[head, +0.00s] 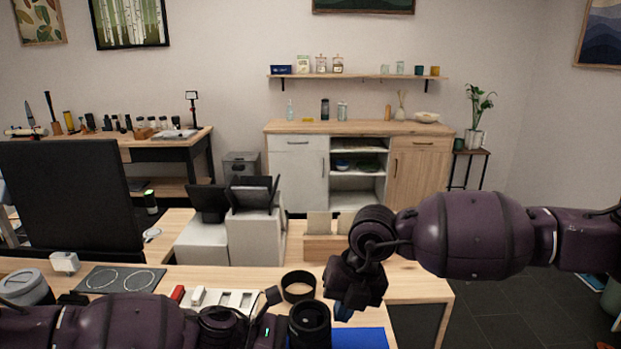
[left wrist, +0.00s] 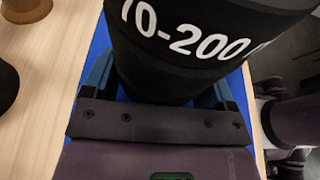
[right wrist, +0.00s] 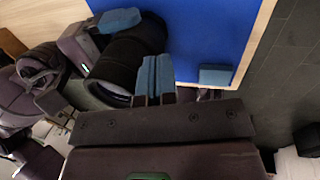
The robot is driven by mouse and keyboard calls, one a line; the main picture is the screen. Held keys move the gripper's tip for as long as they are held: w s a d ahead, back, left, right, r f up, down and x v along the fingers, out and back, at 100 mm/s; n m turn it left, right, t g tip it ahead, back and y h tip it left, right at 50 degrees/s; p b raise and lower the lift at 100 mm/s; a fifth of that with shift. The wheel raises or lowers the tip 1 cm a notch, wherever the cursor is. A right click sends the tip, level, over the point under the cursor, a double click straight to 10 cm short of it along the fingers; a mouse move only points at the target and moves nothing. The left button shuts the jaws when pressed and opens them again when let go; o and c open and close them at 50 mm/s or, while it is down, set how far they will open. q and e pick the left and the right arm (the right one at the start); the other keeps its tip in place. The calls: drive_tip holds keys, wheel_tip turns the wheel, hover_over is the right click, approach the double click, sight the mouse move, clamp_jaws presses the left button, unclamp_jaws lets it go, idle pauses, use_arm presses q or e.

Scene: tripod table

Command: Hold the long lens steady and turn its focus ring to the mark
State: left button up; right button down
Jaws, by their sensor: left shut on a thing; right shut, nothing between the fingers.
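The long lens (head: 310,322) is a black cylinder standing at the front of the table by the blue mat (head: 360,338). In the left wrist view, the lens (left wrist: 190,45) fills the top, with white numbers ending in "0-200". My left gripper (left wrist: 160,92) is shut on the lens, one blue finger on each side. My right gripper (head: 344,310) is to the right of the lens in the head view. In the right wrist view, its blue fingertips (right wrist: 155,78) are together and empty, close beside the lens (right wrist: 128,62); contact is unclear. The focus mark is not visible.
A black ring (head: 298,287) stands behind the lens. A white tray (head: 225,299) is to the left, with a grey pad with two circles (head: 120,280) beyond it. A wooden box (head: 322,246) is farther back. The table's right edge is near my right arm.

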drive_tip(key=v, duration=0.2)
drive_tip(key=a+v, duration=0.1)
drive_tip(key=v, duration=0.2)
drive_tip(key=shift+a+r, duration=0.1)
drive_tip(key=shift+r, duration=0.3)
